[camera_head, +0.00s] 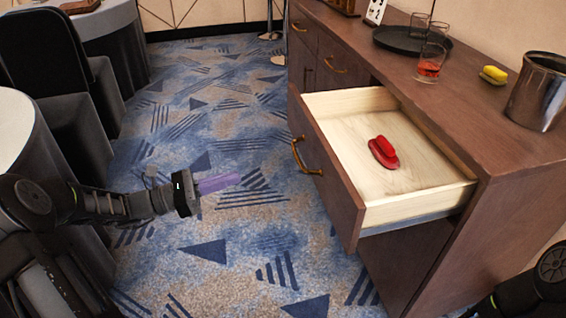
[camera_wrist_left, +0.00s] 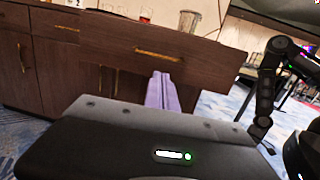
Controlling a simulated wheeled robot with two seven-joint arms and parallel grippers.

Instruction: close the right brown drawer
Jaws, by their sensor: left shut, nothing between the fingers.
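The right brown drawer (camera_head: 332,186) is pulled well out of the wooden cabinet, with a pale interior and a brass handle (camera_head: 303,157) on its front. A red object (camera_head: 383,152) lies inside it. In the left wrist view the drawer front (camera_wrist_left: 205,62) faces me, beyond my fingers. My left gripper (camera_head: 222,182) has purple fingers, shut and empty, and is left of the drawer front, apart from it. The fingers also show in the left wrist view (camera_wrist_left: 162,93). My right gripper is not in view; only part of my right arm shows at the lower right.
The cabinet top (camera_head: 465,105) holds a dark tray (camera_head: 400,41), a glass with red liquid (camera_head: 429,66), a yellow item (camera_head: 494,74) and a metal bucket (camera_head: 537,92). Round tables and a dark chair (camera_head: 50,60) stand at left. Carpet between is clear.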

